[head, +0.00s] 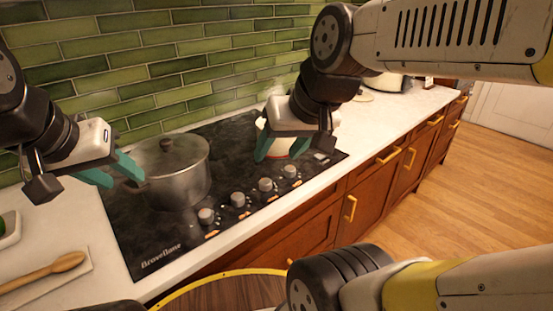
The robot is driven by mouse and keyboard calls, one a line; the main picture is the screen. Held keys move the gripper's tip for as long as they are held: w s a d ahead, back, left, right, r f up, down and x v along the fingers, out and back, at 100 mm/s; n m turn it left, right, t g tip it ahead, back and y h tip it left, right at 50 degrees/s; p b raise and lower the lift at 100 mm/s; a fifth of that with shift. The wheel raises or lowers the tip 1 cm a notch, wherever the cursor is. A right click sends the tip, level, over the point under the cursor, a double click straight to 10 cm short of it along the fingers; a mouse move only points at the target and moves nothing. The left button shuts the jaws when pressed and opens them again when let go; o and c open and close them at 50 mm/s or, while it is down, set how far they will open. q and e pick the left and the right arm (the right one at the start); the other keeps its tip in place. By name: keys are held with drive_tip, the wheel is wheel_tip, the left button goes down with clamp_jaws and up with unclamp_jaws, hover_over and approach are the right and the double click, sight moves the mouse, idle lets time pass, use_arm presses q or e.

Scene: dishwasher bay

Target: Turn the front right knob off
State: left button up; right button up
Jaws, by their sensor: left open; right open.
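The black cooktop (135,233) has a row of several grey knobs along its front edge. The knob at the right end (290,171) is a short grey cylinder. To its left are further knobs (265,185), (238,199) and the left-end knob (206,216). Which burner each serves is too small to read. My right gripper (283,147) is open and empty, its teal fingers over the cooktop, in the picture just above the right-end knob and apart from it. My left gripper (110,172) is open and empty, left of the steel pot (181,176).
The lidded steel pot stands on the cooktop's left side. A white pot (262,122) is partly hidden behind my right gripper. A wooden spoon (45,272) lies at the lower left. Wooden cabinets with yellow handles (349,208) run below the counter; the floor at right is clear.

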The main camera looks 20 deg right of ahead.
drive_tip(key=w+d+m+g, duration=0.3)
drive_tip(key=w+m, duration=0.2)
drive_tip(key=w, duration=0.3)
drive_tip(key=m+g+y, duration=0.2)
drive_tip(key=m+g, duration=0.2)
drive_tip(key=m, duration=0.8)
approach(290, 168)
drive_tip(key=f, duration=0.2)
drive_tip(key=x, duration=0.7)
drive_tip(key=shift+a+r, duration=0.15)
drive_tip(key=shift+a, duration=0.1)
clamp_jaws()
